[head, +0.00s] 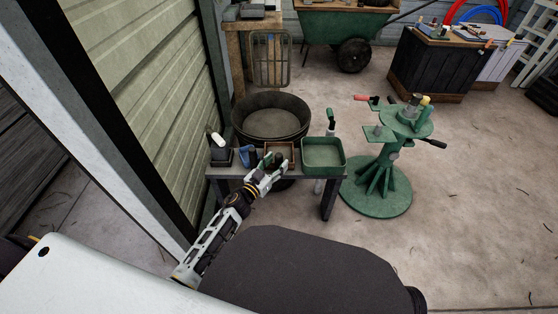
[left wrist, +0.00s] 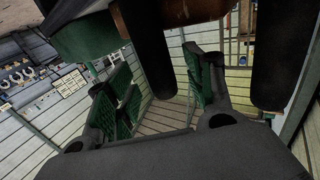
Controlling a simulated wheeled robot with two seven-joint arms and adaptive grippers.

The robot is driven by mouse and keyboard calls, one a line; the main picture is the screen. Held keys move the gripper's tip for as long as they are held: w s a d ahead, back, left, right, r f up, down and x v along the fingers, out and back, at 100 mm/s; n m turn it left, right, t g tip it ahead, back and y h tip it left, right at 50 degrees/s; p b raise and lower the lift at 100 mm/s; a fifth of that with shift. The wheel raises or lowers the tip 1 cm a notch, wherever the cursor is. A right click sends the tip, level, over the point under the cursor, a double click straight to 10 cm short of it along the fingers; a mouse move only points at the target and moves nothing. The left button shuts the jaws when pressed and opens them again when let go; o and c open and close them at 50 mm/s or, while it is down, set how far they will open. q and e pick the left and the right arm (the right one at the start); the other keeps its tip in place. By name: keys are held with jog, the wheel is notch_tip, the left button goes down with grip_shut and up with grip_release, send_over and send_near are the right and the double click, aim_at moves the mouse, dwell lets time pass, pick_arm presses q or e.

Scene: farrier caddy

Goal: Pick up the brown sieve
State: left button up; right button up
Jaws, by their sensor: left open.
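A small brown square-framed piece, which I take for the brown sieve (head: 291,154), sits on the low dark table (head: 218,172), left of a green tray (head: 324,166). My left gripper (head: 274,163) is at its front edge, its fingers covering part of it. In the left wrist view the open, empty fingers (left wrist: 160,88) have green pads. A brown surface (left wrist: 185,10), likely the sieve, and a green one (left wrist: 88,36), likely the tray, show at the top. I cannot tell whether the fingers touch the sieve. My right gripper is not in view.
A large round dark tub (head: 270,98) stands just behind the table. A dark holder with a white-topped item (head: 217,143) and a blue item (head: 248,155) are left of the sieve. A green stand (head: 375,197) is at the right. Open concrete floor lies further right.

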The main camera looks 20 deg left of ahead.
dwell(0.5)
pick_arm(q)
jog(key=shift+w, duration=0.1)
grip_shut()
